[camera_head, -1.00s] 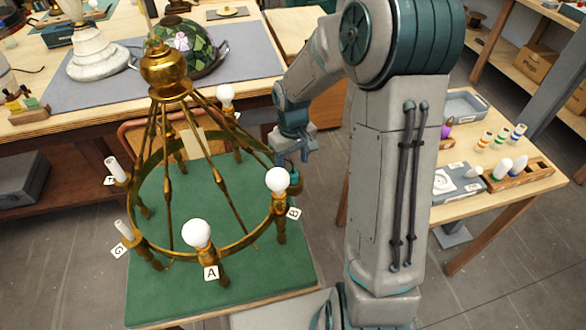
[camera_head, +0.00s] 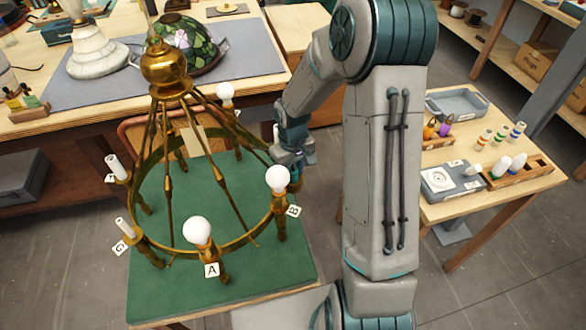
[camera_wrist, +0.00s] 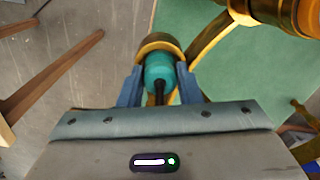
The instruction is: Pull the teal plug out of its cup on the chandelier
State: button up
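The teal plug (camera_wrist: 158,72) sits in a brass cup (camera_wrist: 160,44) on the chandelier, with a dark cord running from its near end towards my gripper. My gripper (camera_wrist: 160,80) has one blue finger on each side of the plug. Narrow gaps seem to show between fingers and plug, so it looks open around it. In the head view my gripper (camera_head: 294,164) is at the right side of the brass chandelier (camera_head: 166,65), just behind the white bulb by tag B (camera_head: 278,178). The plug is hard to make out there.
The chandelier stands on a green mat (camera_head: 180,290). Another bulb is by tag A (camera_head: 197,231); white candle sleeves (camera_head: 126,228) stand at left. A side table at right holds a grey socket box (camera_head: 440,181) and a grey tray (camera_head: 456,103).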

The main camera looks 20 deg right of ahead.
aim_at(292, 169)
jog(key=shift+r, duration=0.1)
jog(key=shift+r+p, duration=1.6)
jog(key=shift+r, duration=0.6)
